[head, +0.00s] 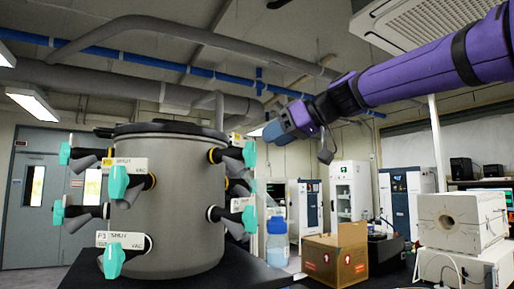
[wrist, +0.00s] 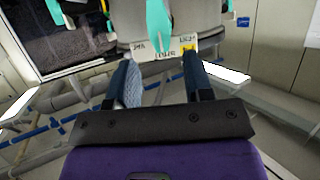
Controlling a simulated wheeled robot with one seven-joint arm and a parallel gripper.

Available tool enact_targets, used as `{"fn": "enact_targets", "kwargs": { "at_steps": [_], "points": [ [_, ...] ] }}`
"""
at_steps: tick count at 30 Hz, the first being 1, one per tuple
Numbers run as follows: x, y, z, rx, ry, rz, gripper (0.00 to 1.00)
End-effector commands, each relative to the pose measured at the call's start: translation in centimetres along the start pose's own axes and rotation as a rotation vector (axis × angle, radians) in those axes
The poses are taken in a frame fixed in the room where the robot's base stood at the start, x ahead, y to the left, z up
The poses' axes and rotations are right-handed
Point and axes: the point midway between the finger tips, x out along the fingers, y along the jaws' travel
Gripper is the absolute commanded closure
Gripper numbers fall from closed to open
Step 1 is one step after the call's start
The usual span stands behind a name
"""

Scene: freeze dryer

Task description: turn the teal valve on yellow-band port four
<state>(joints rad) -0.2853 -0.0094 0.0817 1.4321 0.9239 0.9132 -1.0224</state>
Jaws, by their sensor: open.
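A grey drum (head: 180,215) at the left of the head view carries several black ports with teal valve handles. Yellow-orange bands show on the upper front port (head: 150,182) and the upper right port (head: 212,156); other bands look white. I cannot tell which is port four. My gripper (head: 275,132) is open and empty, up and right of the drum, apart from it. The label is unreadable there.
A cardboard box (head: 337,257) and a blue-capped bottle (head: 277,240) stand on the dark bench right of the drum. A white furnace-like unit (head: 462,220) stands farther right. Neighbouring teal handles (head: 248,153) crowd the drum's right side. Air around my gripper looks clear.

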Motion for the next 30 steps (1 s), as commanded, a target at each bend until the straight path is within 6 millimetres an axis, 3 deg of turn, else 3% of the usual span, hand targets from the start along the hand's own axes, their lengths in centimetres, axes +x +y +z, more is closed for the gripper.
{"fn": "enact_targets", "kwargs": {
  "at_steps": [3,9,23,29,30],
  "points": [
    [2.2,-0.1,0.0,-0.001,-0.001,-0.002,0.53],
    [4.7,0.0,0.0,0.001,-0.001,0.000,0.53],
    [5.8,0.0,0.0,0.000,0.000,0.001,0.53],
    [5.8,0.0,0.0,0.000,-0.001,0.001,0.99],
    [5.8,0.0,0.0,0.000,-0.001,0.001,1.00]
  ]
}}
